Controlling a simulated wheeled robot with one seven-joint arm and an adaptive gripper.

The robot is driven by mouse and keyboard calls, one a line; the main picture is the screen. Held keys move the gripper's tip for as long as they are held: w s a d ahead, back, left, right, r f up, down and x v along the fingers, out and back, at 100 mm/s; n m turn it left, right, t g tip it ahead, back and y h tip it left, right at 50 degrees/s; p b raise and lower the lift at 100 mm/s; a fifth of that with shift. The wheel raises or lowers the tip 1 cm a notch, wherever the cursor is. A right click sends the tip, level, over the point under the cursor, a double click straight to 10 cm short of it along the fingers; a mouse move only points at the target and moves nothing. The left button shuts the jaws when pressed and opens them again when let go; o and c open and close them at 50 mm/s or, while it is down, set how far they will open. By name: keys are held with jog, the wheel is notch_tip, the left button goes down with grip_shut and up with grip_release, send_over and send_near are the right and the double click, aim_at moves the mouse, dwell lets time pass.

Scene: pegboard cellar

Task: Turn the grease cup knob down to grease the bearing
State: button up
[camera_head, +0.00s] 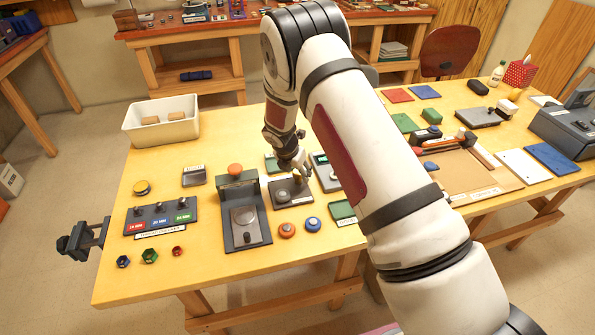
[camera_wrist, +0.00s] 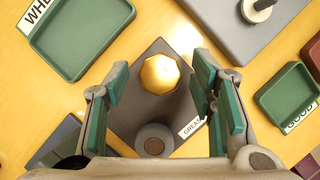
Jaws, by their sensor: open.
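The brass-yellow faceted grease cup knob (camera_wrist: 160,74) stands on a dark grey base plate (camera_wrist: 128,98) with a partly visible label beginning "GREAS". A round grey fitting with a brownish centre (camera_wrist: 153,140) sits on the same plate, nearer my wrist. My gripper (camera_wrist: 160,80) is open, with one green-padded finger on each side of the knob and visible gaps between pads and knob. In the head view, my gripper (camera_head: 301,168) is over the plate (camera_head: 288,203) and hides the knob; I cannot tell its exact height there.
Green trays lie close by, one at the upper left (camera_wrist: 75,72) and one at the right (camera_wrist: 262,98) of the wrist view. In the head view, a grey stand with an orange button (camera_head: 235,169) is just left of the plate.

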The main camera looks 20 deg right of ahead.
jog(key=c, duration=1.1)
jog(key=shift+c, duration=0.2)
